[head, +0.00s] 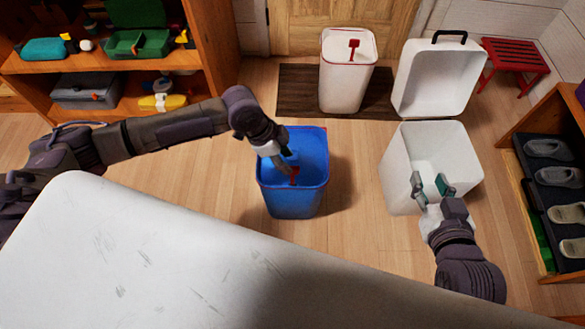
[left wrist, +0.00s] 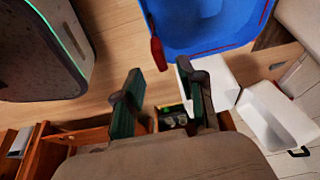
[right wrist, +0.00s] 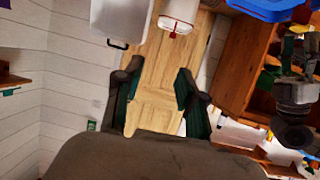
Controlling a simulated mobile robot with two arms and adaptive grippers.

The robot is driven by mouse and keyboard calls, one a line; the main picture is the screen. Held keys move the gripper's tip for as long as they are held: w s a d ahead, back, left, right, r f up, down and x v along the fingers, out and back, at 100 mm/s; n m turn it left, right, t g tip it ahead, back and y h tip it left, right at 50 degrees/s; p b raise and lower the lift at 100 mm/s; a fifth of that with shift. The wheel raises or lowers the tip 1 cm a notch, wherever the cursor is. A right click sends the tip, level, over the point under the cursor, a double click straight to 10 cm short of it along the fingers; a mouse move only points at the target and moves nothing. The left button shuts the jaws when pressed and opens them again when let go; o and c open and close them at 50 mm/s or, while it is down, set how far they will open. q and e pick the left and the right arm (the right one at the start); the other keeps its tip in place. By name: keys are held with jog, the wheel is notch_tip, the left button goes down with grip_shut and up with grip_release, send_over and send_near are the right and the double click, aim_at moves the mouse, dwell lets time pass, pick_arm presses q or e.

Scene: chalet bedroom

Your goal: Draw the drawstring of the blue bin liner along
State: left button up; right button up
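The blue bin liner (head: 292,203) stands upright on the wooden floor in the middle of the head view, with a thin red drawstring line around its rim. A red drawstring tab (head: 294,176) shows at the liner's opening. In the left wrist view the red tab (left wrist: 157,53) hangs from the edge of the blue liner (left wrist: 205,22). My left gripper (head: 284,163) is over the liner's opening, close to the tab. Its fingers (left wrist: 158,92) are apart, with nothing seen between them. My right gripper (head: 432,187) is open and empty over the open white bin (head: 400,170).
A white lined bin (head: 345,85) with a red tab stands behind on a dark mat (head: 300,85). The white bin's raised lid (head: 437,80) has a black handle. A shoe rack (head: 530,185) stands right, a shelf (head: 190,55) left. A white surface (head: 150,260) fills the foreground.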

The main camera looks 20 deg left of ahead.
aim_at(292, 167)
pick_arm(q)
jog(key=b+x, duration=0.1)
jog(key=x, duration=0.3)
jog(key=shift+f, duration=0.35)
jog(key=shift+w+d+f+b, duration=0.1)
jog(key=shift+d+f+b, duration=0.1)
jog(key=shift+b, duration=0.1)
pick_arm(e)
notch_tip(292, 167, up, 8)
jog(key=w+a+t+y, duration=0.1)
jog(key=w+t, duration=0.1)
jog(key=t, duration=0.3)
jog(key=shift+a+f+y, duration=0.15)
jog(key=shift+a+y, duration=0.2)
jog(key=shift+y, duration=0.05)
jog(key=shift+w, duration=0.1)
pick_arm(q)
grip_shut()
